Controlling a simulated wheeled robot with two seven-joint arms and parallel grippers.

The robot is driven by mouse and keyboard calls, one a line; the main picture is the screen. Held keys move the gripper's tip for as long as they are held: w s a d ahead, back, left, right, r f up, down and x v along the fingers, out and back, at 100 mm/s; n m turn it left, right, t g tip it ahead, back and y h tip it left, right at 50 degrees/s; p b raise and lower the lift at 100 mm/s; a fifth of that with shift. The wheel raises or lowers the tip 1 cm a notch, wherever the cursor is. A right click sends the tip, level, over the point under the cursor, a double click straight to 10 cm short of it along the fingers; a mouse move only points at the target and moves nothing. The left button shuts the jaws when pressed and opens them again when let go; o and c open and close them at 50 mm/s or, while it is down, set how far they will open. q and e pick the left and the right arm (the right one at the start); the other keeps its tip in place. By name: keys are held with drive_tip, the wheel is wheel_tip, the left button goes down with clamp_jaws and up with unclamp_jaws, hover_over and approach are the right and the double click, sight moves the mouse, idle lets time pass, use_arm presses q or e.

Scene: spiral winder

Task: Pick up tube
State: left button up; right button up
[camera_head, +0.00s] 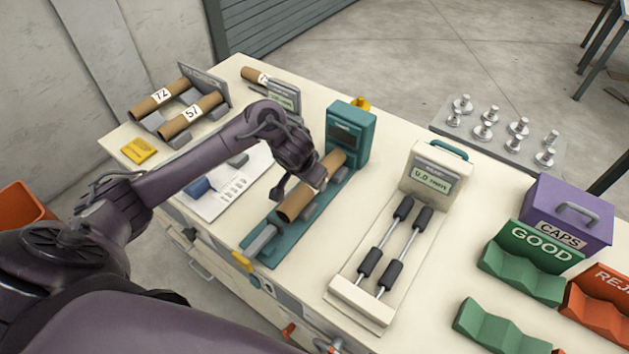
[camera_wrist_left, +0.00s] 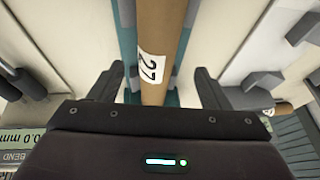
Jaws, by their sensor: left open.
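A brown cardboard tube (camera_head: 293,209) lies lengthwise on the teal fixture (camera_head: 262,243) at the middle of the bench. My right gripper is not in view.
Another tube (camera_head: 254,75) lies by a grey gauge (camera_head: 284,96). A white roller gauge (camera_head: 431,176) stands right of the fixture, with the purple caps box (camera_head: 560,222) and green GOOD rack (camera_head: 520,278) beyond.

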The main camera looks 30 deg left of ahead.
use_arm(q)
drive_tip(key=x, duration=0.3)
drive_tip(key=shift+s+d+f, duration=0.15)
drive_tip(key=shift+f, duration=0.25)
drive_tip(key=shift+x, duration=1.1)
drive_tip(key=c, duration=1.1)
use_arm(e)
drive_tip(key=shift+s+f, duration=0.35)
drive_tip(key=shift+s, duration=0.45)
use_arm(q)
drive_tip(key=shift+r, duration=0.1)
